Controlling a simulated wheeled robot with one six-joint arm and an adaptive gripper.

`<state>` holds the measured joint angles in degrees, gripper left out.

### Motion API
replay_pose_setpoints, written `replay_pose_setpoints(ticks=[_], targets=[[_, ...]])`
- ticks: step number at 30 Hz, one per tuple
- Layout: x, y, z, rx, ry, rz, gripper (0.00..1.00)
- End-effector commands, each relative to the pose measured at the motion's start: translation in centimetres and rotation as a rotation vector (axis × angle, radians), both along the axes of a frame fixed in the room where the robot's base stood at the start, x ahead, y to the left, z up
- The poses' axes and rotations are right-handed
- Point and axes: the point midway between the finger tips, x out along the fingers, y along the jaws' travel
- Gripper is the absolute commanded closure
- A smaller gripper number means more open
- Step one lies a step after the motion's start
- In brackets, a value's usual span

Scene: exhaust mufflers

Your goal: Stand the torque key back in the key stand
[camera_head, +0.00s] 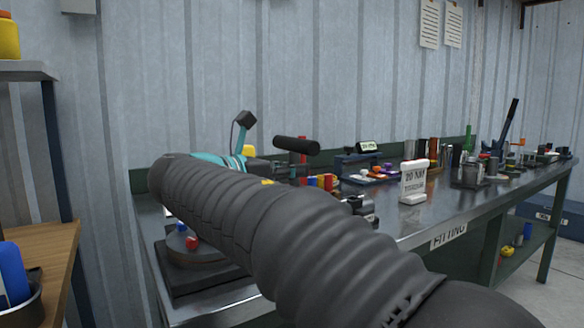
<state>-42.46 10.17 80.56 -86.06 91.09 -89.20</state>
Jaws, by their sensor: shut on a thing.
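My arm's black ribbed sleeve (250,215) crosses the foreground from the lower right to the upper left. It covers much of the near end of the bench. I cannot make out my gripper or its fingertips; the sleeve may hide them. A thick black bar (297,145) lies level above a red upright part (302,172) behind the sleeve. It looks like a T-handle, but I cannot tell whether it is the torque key. I cannot clearly identify the key stand.
The metal bench (420,222) runs to the right along the wall. A teal tool with a black head (243,120) rises behind my arm. A round dark plate (200,255) is at the near end. A wooden shelf (50,240) is at left.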

Motion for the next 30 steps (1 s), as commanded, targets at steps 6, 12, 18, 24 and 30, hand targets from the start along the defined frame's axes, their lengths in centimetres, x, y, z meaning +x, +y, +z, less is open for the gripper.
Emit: replay_pose_setpoints(ticks=[6, 12, 18, 24, 30], targets=[[0.0, 0.0, -0.5, 0.0, -0.001, 0.0, 1.0], [0.0, 0.0, -1.0, 0.001, -0.002, 0.0, 1.0], [0.0, 0.0, -1.3, 0.001, -0.002, 0.0, 1.0], [0.0, 0.0, -1.3, 0.0, -0.001, 0.0, 1.0], [0.0, 0.0, -1.3, 0.0, -0.001, 0.0, 0.51]])
